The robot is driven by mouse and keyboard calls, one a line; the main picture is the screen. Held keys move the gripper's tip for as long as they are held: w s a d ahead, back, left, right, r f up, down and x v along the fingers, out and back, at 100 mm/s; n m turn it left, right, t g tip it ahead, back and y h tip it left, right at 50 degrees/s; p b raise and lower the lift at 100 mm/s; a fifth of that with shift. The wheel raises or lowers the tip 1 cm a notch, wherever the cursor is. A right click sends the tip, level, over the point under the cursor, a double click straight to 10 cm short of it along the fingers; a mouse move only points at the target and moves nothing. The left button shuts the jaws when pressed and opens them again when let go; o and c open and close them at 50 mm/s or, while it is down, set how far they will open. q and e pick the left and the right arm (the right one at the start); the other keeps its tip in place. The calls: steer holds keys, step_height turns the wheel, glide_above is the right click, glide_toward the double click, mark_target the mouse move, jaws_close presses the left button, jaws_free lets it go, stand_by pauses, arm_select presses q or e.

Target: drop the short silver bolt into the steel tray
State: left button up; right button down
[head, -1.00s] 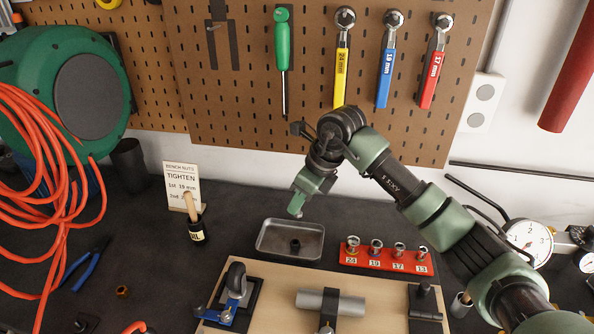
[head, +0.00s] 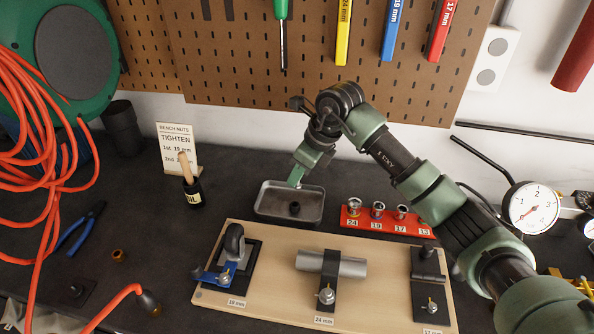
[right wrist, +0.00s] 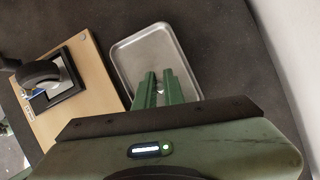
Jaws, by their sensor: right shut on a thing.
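The steel tray (head: 265,207) lies on the dark bench behind the wooden board; it also shows in the right wrist view (right wrist: 150,50). My right gripper (head: 297,183) is above the tray's back part, fingers pointing down. In the right wrist view its green fingers (right wrist: 161,90) are shut on a small silver thing, the short silver bolt (right wrist: 160,92), mostly hidden between them. My left gripper is not in view.
A red socket rack (head: 385,219) stands right of the tray. The wooden board (head: 275,255) with clamps and a pipe is in front.

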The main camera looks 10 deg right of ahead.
steer(key=c, duration=1.4)
jaws_free()
steer(key=shift+c, duration=0.2)
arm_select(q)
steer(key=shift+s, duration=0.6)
arm_select(e)
steer(key=shift+r, duration=0.1)
